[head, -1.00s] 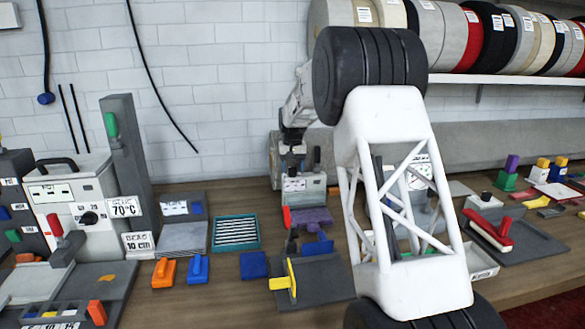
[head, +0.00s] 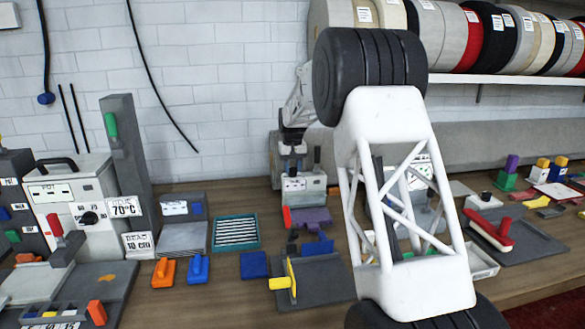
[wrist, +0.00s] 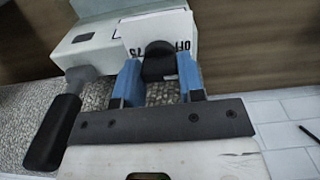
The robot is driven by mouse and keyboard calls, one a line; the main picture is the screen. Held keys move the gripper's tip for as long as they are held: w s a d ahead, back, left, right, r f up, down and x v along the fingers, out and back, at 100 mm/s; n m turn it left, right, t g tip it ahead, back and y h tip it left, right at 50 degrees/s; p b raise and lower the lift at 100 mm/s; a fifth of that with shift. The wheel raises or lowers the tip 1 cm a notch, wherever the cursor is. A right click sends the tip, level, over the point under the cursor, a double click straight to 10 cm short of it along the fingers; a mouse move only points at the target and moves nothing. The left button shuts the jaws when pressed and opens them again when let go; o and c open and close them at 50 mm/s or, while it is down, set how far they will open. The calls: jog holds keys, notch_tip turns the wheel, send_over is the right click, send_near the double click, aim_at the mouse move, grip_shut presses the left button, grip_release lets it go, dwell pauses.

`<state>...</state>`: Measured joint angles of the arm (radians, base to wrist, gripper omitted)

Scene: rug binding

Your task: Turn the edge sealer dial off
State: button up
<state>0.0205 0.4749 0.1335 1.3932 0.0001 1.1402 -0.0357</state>
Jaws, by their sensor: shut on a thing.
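The edge sealer (head: 305,190) is a small pale box in the middle of the bench in the head view. It also shows at the top of the wrist view (wrist: 85,45), with a white plate (wrist: 155,24) marked OFF and 75. Its black dial (wrist: 158,62) sits between my gripper's two blue fingers. My gripper (wrist: 158,80) is shut on the dial. In the head view my gripper (head: 292,165) is small and above the sealer, and the dial cannot be made out there. The dial's pointer is not clear.
A dark lever (wrist: 55,130) stands beside my gripper. A larger machine (head: 85,205) with its own black knob is at left. Blue and orange blocks (head: 164,270) and a grey plate with a yellow handle (head: 320,283) lie in front. The brick wall is close behind.

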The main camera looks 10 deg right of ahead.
jog(key=o, duration=0.9)
jog(key=shift+o, duration=0.2)
jog(key=shift+r, duration=0.15)
jog(key=shift+r, duration=3.8)
